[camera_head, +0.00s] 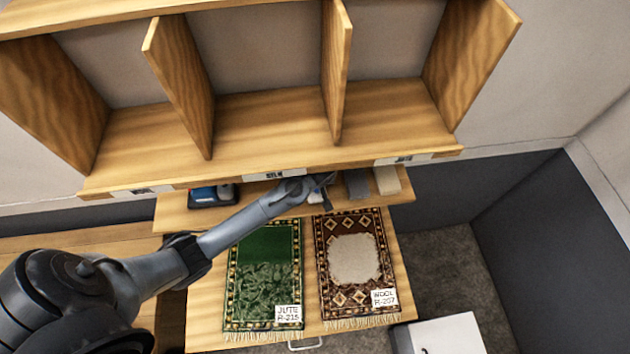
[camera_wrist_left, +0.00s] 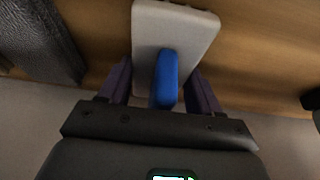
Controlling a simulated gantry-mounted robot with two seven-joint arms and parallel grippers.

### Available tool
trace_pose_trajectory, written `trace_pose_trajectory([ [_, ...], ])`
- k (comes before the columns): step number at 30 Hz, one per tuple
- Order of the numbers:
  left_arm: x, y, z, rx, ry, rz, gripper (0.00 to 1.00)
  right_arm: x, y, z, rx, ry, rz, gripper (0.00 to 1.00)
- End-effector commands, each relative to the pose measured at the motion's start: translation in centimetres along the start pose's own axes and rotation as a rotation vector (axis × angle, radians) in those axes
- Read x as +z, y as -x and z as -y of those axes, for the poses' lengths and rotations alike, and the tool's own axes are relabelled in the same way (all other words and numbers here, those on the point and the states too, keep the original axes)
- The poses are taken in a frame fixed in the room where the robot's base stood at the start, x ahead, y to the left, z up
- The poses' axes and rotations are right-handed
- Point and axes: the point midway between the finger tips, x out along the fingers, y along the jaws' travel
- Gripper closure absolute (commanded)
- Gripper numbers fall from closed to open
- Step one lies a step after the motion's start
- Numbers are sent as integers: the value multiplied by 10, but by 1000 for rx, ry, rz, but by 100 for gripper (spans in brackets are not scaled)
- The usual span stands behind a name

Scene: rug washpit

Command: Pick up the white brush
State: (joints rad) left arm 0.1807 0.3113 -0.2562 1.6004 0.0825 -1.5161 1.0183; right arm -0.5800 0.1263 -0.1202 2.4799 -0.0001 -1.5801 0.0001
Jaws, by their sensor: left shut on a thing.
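The white brush, with a white block (camera_wrist_left: 175,28) and a blue handle (camera_wrist_left: 166,78), fills the middle of the left wrist view. My left gripper (camera_wrist_left: 162,70) has its two dark fingers on either side of the blue handle and is shut on it. In the head view my left gripper (camera_head: 322,186) is at the narrow shelf under the cubbies and partly covers the white brush (camera_head: 315,197). I cannot tell whether the brush still touches the shelf. My right gripper is in neither view.
On the narrow shelf (camera_head: 172,212) are a blue-and-black item (camera_head: 212,195), a dark grey block (camera_head: 357,184) and a beige block (camera_head: 387,180). Below lie a green rug (camera_head: 265,270) and a brown rug (camera_head: 333,300). The wooden cubbies (camera_head: 270,120) above are empty.

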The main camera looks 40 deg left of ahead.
Motion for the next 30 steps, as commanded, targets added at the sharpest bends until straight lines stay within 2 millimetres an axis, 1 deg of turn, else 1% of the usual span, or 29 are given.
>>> trace_pose_trajectory([
  [5,0,0,1,-3,-1,2,71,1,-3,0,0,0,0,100],
  [10,-5,12,0,-1,-1,0,71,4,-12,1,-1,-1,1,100],
  [14,16,18,0,-2,-3,0,71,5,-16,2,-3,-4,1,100],
  [24,83,46,1,-1,-5,0,71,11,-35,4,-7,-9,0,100],
  [30,118,62,0,1,-3,-1,71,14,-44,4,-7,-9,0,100],
])
